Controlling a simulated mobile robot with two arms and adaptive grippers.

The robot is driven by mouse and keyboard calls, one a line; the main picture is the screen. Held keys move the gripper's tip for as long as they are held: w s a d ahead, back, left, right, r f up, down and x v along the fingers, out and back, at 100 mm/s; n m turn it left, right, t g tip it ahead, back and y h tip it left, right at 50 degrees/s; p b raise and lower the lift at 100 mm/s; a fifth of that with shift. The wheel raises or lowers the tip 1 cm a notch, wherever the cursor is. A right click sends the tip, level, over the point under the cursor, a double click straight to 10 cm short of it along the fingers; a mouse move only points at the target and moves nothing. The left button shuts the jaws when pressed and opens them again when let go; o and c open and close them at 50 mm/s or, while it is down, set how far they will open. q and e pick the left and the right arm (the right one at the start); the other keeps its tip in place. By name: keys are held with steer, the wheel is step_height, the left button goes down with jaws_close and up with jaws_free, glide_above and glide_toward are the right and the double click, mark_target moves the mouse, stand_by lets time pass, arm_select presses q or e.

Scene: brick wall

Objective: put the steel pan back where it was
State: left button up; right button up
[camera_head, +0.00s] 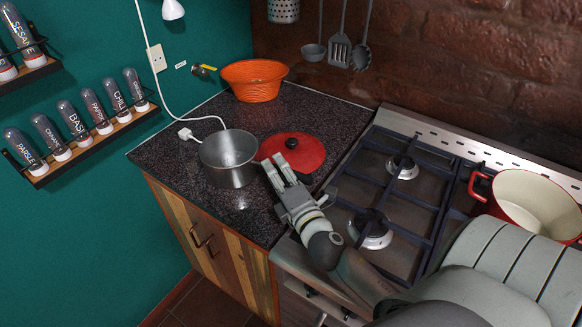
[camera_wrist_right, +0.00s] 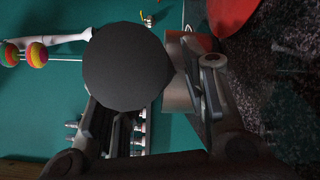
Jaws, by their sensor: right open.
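The steel pan (camera_head: 228,158) stands upright on the dark speckled countertop (camera_head: 165,155), close to the counter's front edge. My right gripper (camera_head: 275,164) is open and empty, just right of the pan, with its fingers pointing up and left over the counter. In the right wrist view, a piece of the pan's metal side (camera_wrist_right: 178,95) shows behind one finger. A dark round shape (camera_wrist_right: 125,65) covers much of the space between the fingers there; I cannot tell what it is. My left gripper is not in view.
A red lid (camera_head: 298,152) with a black knob lies close behind my right gripper. An orange basket (camera_head: 254,80) stands at the back. A white cord with a plug (camera_head: 187,133) lies beside the pan. The gas hob (camera_head: 390,190) and a red pot (camera_head: 535,203) are right.

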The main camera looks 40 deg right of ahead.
steer(key=s+b, duration=0.1)
steer(key=s, duration=0.2)
steer(key=s+a, duration=0.1)
steer(key=s, duration=0.2)
steer(key=s+b, duration=0.1)
steer(key=s, duration=0.2)
steer(key=shift+a+f+b, duration=0.15)
steer(key=shift+a+b, duration=0.2)
steer(key=shift+s+a, duration=0.1)
steer(key=shift+s, duration=0.4)
